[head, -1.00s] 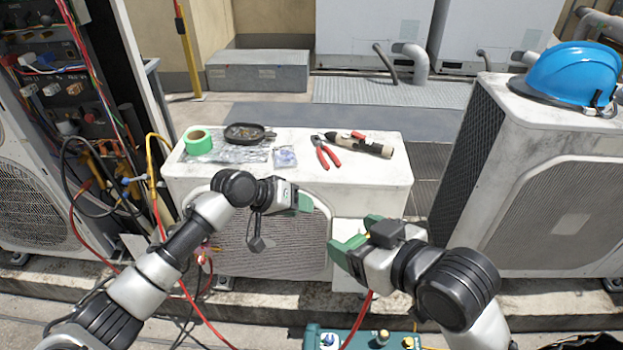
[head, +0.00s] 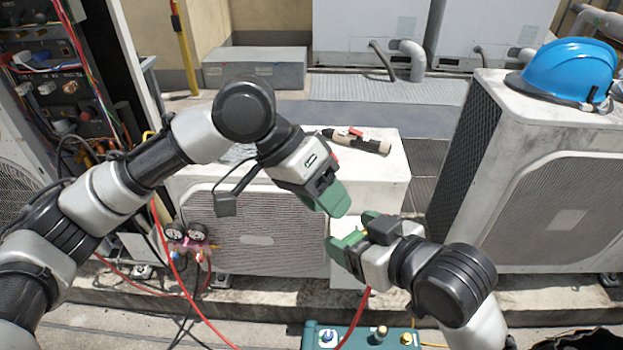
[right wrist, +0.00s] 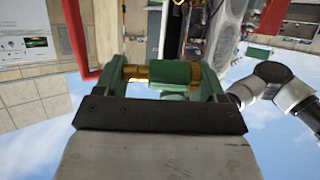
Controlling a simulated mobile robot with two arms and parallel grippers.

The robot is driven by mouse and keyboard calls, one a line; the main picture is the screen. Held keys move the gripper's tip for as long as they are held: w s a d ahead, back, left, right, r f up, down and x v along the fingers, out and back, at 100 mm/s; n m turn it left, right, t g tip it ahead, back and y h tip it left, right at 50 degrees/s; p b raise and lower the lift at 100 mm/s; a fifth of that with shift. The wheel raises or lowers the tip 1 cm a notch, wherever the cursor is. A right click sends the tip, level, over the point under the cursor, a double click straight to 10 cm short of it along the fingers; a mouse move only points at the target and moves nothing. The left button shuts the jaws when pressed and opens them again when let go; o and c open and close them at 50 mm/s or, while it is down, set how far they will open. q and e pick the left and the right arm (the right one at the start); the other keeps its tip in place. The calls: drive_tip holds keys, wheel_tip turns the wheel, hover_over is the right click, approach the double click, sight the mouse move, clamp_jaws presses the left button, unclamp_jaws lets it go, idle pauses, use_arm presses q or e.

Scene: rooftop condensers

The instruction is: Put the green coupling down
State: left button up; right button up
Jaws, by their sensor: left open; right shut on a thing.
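The green coupling (right wrist: 178,72) shows in the right wrist view as a green cylinder with a brass end on its left. It lies crosswise between the fingers of my right gripper (right wrist: 165,80), which is shut on it. In the head view my right gripper (head: 352,232) is in front of the middle condenser, and its fingers mostly hide the coupling. My left gripper (head: 332,198) is open, just above and left of the right one. Its green fingers overlap in the picture, and I see nothing between them. I cannot tell whether the two grippers touch.
The middle condenser (head: 385,180) has a beige and black tool (head: 357,141) on top; my left arm hides much of that top. A blue helmet (head: 565,70) rests on the right condenser (head: 500,150). Gauges (head: 187,238) and red hoses are at lower left; a teal box (head: 345,338) is below.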

sight(354, 233)
use_arm(q)
drive_tip(key=x, duration=0.8)
drive_tip(key=shift+f, duration=0.1)
